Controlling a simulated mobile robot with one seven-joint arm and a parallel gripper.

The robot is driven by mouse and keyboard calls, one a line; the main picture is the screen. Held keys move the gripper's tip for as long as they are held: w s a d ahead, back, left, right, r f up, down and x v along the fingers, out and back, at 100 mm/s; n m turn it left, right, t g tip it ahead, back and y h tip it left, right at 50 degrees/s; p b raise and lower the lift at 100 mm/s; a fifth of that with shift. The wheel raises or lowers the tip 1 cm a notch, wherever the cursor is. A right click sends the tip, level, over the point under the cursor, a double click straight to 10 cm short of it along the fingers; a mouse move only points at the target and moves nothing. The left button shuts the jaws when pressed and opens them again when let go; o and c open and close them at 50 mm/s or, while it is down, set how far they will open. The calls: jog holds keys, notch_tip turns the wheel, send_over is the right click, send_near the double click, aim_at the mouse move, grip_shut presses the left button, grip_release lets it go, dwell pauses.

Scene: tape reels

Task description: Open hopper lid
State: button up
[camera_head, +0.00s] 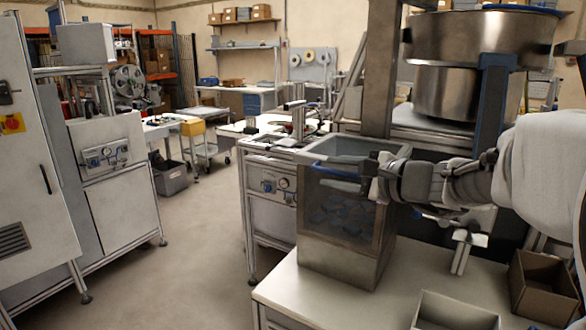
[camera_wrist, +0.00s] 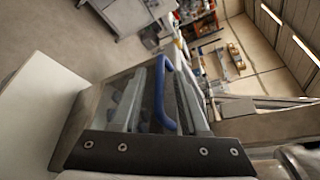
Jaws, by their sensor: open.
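The hopper (camera_head: 343,243) is a grey metal box with a clear window, standing on a pale table. Blue pieces (camera_head: 345,213) show through its window. Its grey-framed lid (camera_head: 350,147) appears to lie flat over the top. A blue handle (camera_head: 331,172) runs along the lid's front edge; in the wrist view it is a blue bar (camera_wrist: 163,95) bent at its ends. My gripper (camera_head: 368,178) is open at the handle's right end, beside the hopper's upper front edge. I cannot tell whether it touches the handle.
An open cardboard box (camera_head: 541,290) and a pale tray (camera_head: 455,312) sit on the table (camera_head: 312,290) to the right. A large steel bowl feeder (camera_head: 480,40) rises behind my arm. Open floor (camera_head: 190,255) lies left of the table.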

jog(key=shift+w+a+f, duration=0.1)
jog(key=shift+w+a, duration=0.15)
jog(key=shift+w, duration=0.1)
grip_shut()
dwell(1.4)
